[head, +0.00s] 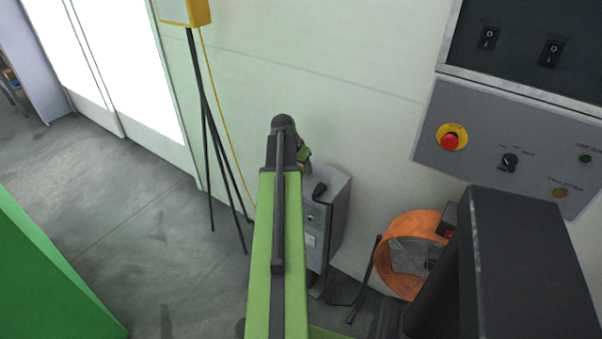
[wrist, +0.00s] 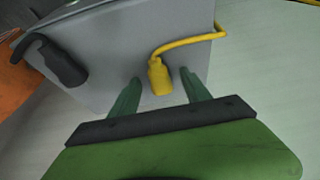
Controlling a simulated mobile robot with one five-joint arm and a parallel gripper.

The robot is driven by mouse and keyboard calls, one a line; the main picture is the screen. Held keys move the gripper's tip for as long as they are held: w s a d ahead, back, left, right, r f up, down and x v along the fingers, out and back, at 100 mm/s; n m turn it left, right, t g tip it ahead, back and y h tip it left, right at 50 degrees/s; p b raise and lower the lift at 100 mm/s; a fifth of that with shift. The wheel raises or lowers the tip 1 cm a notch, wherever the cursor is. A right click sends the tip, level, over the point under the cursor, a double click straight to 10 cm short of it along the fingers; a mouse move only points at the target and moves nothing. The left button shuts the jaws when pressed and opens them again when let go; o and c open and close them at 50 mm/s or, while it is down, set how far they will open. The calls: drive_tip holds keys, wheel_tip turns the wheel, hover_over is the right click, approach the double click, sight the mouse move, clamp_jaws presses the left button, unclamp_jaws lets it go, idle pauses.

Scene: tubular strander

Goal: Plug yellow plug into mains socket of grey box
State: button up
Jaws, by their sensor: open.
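The yellow plug (wrist: 159,78) lies against the upper face of the grey box (wrist: 120,45) in the wrist view, with its yellow cable running off to the upper right. My gripper (wrist: 161,77) is open, one green finger on each side of the plug, apparently not touching it. In the head view the grey box (head: 340,210) stands by the wall beyond my arm, and my gripper (head: 303,156) is partly hidden at its upper left. I cannot make out the mains socket; the box front shows small pale fittings (head: 310,240).
A black plug (wrist: 62,60) with a cable sits on the same box face, left of the yellow plug. An orange fan (head: 405,240) stands right of the box. A tripod (head: 208,130) with a yellow box stands to the left. A control panel (head: 500,150) is at right.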

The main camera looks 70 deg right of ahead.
clamp_jaws()
drive_tip(key=shift+r, duration=0.1)
drive_tip(key=shift+r+p, duration=0.55)
drive_tip(key=shift+p, duration=0.05)
wheel_tip(320, 180, up, 4)
drive_tip(key=p, duration=0.4)
drive_tip(key=s+a+r+p, duration=0.1)
drive_tip(key=s+r+p, duration=0.4)
drive_tip(key=s, duration=0.6)
drive_tip(key=shift+s+r+p, duration=0.35)
drive_tip(key=shift+r+p, duration=0.05)
drive_tip(key=shift+s, duration=0.1)
